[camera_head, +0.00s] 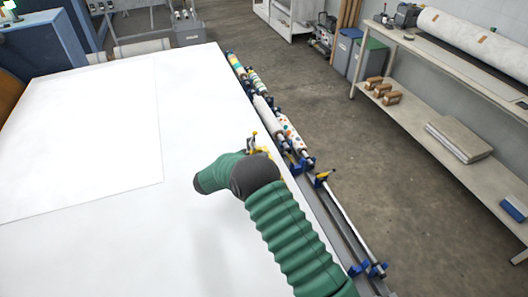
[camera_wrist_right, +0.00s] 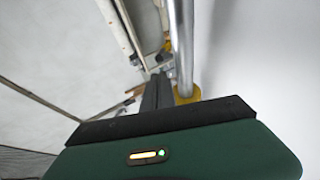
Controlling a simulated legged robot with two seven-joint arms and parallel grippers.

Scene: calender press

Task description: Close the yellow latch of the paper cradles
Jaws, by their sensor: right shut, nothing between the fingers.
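The paper cradles (camera_head: 307,163) are blue brackets in a row along the right edge of the white table, carrying rods and rolls. One yellow latch (camera_head: 325,177) shows on a cradle right of my arm. Another yellow piece (camera_head: 254,141) stands up just beyond my right wrist, partly hidden by it. In the right wrist view my right gripper (camera_wrist_right: 158,90) has its dark fingers together and empty, beside a metal rod (camera_wrist_right: 181,45) with a yellow part (camera_wrist_right: 187,95) at its lower end. I cannot tell whether they touch. My left gripper is not in view.
The white table (camera_head: 190,130) lies left of my arm, with a large sheet on it. Patterned rolls (camera_head: 291,134) lie in the cradles. A shelf bench (camera_head: 430,120) stands at the right. Open floor (camera_head: 330,120) lies between.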

